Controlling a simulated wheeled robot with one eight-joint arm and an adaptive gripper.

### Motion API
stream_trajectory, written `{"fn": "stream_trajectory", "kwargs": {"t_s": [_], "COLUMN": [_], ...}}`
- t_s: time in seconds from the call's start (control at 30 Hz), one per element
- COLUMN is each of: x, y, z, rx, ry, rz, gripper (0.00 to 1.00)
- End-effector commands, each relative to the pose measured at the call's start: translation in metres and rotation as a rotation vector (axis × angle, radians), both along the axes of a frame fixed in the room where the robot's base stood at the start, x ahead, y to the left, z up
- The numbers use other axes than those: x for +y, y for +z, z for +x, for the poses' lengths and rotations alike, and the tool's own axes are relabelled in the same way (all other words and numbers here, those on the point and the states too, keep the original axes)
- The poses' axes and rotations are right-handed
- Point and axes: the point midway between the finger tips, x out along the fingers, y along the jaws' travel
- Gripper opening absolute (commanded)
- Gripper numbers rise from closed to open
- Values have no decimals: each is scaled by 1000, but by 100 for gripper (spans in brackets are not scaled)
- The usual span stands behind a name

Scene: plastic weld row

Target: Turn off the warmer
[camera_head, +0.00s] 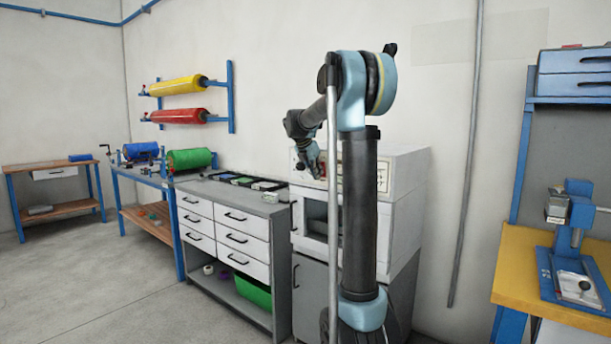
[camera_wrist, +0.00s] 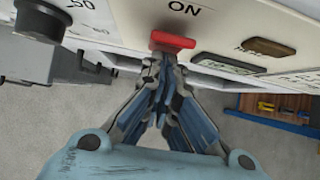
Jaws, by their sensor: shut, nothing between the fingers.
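The warmer (camera_head: 405,190) is a white box-shaped oven on a grey cabinet, partly hidden behind my arm in the head view. In the wrist view its front panel (camera_wrist: 125,20) shows a red rocker switch (camera_wrist: 172,41) under the word ON. A dark knob (camera_wrist: 42,20) with a scale is to the left, and small dark display windows (camera_wrist: 228,63) are to the right. My gripper (camera_wrist: 163,60) is shut and empty, with its fingertips at the red switch's lower edge. I cannot tell if they touch. In the head view my gripper (camera_head: 316,170) is in front of the warmer's upper panel.
A grey drawer cabinet (camera_head: 235,217) with trays on top stands left of the warmer. A blue bench with rollers (camera_head: 190,158) is further left. A yellow-topped bench (camera_head: 520,262) with a press is at the right. Open floor (camera_head: 120,290) lies at the front left.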

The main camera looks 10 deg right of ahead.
Motion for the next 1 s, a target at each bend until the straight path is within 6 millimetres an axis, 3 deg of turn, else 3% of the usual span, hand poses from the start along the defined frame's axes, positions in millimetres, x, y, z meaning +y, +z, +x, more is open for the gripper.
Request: {"fn": "stream_trajectory", "kwargs": {"t_s": [1.0], "x": [-2], "y": [18], "z": [1], "rx": [1], "ry": [-1], "rz": [-1], "gripper": [0]}}
